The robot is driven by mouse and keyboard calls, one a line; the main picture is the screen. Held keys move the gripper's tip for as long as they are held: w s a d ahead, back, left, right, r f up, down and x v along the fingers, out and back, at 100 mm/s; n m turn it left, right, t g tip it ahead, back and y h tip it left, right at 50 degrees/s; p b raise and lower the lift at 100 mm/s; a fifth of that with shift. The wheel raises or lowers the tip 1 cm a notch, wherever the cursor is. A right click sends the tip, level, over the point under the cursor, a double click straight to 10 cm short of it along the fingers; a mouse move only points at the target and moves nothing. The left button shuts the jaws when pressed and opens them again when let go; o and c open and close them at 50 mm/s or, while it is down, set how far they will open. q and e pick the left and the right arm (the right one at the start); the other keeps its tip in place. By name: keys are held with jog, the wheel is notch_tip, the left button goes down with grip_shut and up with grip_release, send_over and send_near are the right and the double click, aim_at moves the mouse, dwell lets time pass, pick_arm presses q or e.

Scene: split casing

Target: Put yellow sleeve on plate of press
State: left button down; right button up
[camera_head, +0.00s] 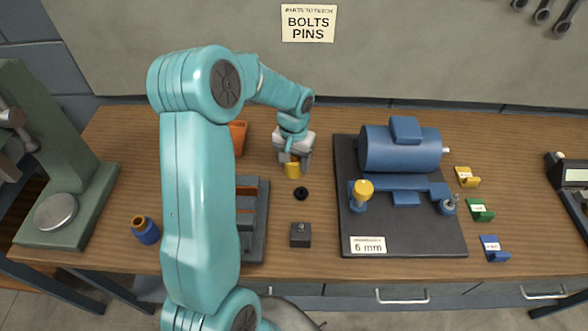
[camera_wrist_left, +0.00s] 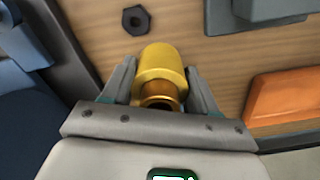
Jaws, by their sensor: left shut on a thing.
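The yellow sleeve (camera_head: 292,170) is held between the fingers of my left gripper (camera_head: 294,160), which is shut on it near the middle of the bench. In the left wrist view the sleeve (camera_wrist_left: 160,72) sits between both fingertips of the left gripper (camera_wrist_left: 160,85), its open end towards the camera. The green press (camera_head: 60,160) stands at the far left of the bench. Its round metal plate (camera_head: 56,211) is bare and well away from the sleeve. My right gripper is not in view.
A dark tray (camera_head: 253,225), a black nut (camera_head: 301,193) and a dark block (camera_head: 300,235) lie near the middle. A blue motor (camera_head: 400,148) on a black board (camera_head: 420,240) fills the right. An orange bin (camera_head: 237,137) is partly hidden.

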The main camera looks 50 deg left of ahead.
pick_arm(q)
jog(key=shift+w+f, duration=0.1)
jog(key=shift+f, duration=2.1)
jog(key=shift+w+f, duration=0.1)
jog(key=c, duration=0.6)
grip_release()
jog(key=shift+f, duration=0.1)
jog(key=o, duration=0.3)
